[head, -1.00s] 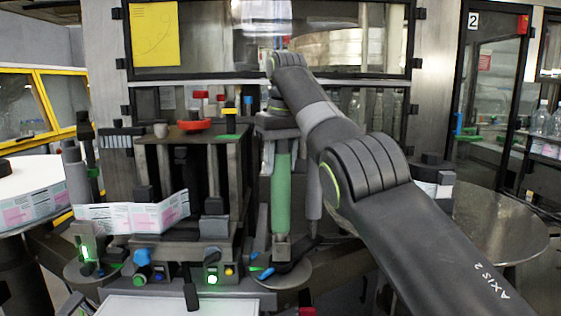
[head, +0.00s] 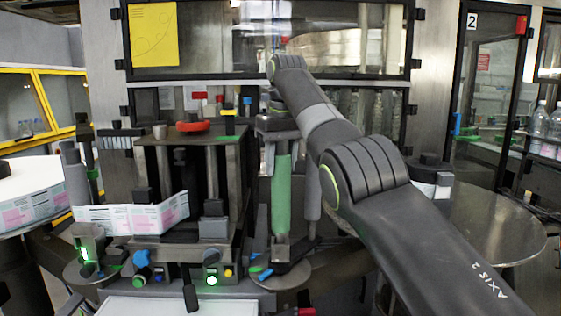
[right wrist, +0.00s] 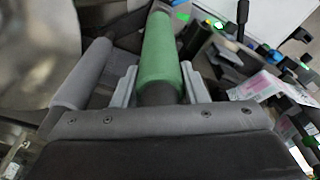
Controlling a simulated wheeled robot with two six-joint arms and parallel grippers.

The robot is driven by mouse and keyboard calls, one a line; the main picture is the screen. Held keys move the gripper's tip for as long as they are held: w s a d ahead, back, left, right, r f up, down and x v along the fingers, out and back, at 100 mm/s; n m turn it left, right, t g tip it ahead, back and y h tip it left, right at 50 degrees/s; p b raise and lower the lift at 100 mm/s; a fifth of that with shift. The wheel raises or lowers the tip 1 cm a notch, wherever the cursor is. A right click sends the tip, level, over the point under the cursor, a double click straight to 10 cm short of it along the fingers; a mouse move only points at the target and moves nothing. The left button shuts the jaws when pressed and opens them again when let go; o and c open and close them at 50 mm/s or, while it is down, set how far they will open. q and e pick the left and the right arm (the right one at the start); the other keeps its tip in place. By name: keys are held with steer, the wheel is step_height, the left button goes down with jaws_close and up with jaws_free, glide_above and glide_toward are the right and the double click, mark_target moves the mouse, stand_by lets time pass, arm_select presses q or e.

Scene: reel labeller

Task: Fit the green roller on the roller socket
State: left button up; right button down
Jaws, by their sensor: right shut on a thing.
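The green roller (head: 282,198) stands upright at the right side of the labelling machine. It also shows in the right wrist view (right wrist: 162,55). My right gripper (head: 281,150) is shut on the roller's dark upper end, with a pale finger on each side of it in the right wrist view (right wrist: 157,87). A grey block (head: 281,243) sits directly below the roller's lower end; I cannot tell whether the roller is seated in the socket there or just above it. My left gripper is not in view.
A grey roller (head: 313,192) stands close to the right of the green one. The label web (head: 130,217) and a reel (head: 30,195) are at left. A round metal table (head: 500,225) is at right. Knobs and a green lamp (head: 211,280) line the front.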

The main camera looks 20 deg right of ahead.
steer(key=shift+f, duration=0.2)
steer(key=shift+a+r, duration=0.1)
steer(key=shift+r, duration=0.05)
steer(key=shift+a+r+p, duration=0.1)
steer(key=shift+r+p, duration=0.1)
steer(key=shift+p, duration=0.1)
steer(key=shift+w+f, duration=0.1)
steer(key=shift+f, duration=0.05)
stand_by(0.4)
steer(key=shift+s+r+b, duration=0.25)
steer(key=shift+r+b, duration=0.05)
steer(key=shift+b, duration=0.15)
